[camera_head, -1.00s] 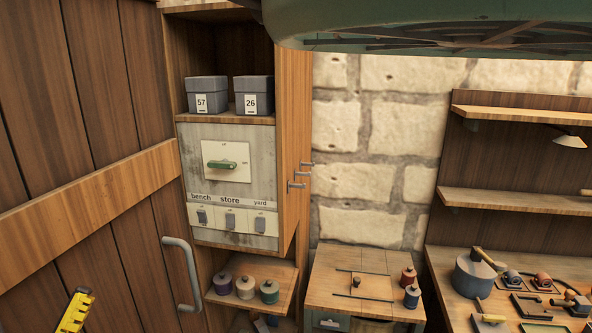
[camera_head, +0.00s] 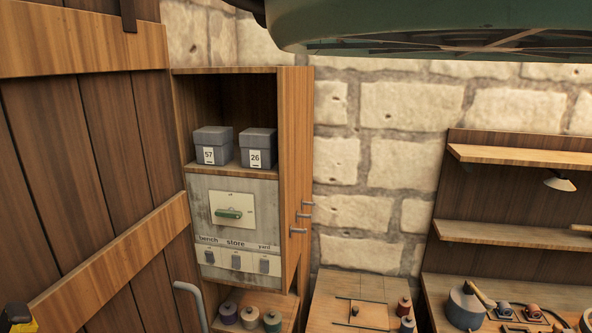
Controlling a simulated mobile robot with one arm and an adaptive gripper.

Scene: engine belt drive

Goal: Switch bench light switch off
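The bench light switch (camera_head: 209,256) is the left one of three small grey rocker switches on the pale panel (camera_head: 200,205) in the wooden cabinet, under the label "bench". The "store" switch (camera_head: 236,261) is in the middle and the "yard" switch (camera_head: 264,265) on the right. A green rotary handle (camera_head: 229,213) lies about level on a cream plate above them. The rockers are too small to tell their positions surely. My gripper is not in view.
Grey boxes marked 57 (camera_head: 212,145) and 26 (camera_head: 257,150) stand on the shelf above the panel. A plank door (camera_head: 90,150) with a metal handle (camera_head: 190,300) is at the left, close to the cabinet. Spools (camera_head: 248,317) stand below. A workbench (camera_head: 430,290) is at the right.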

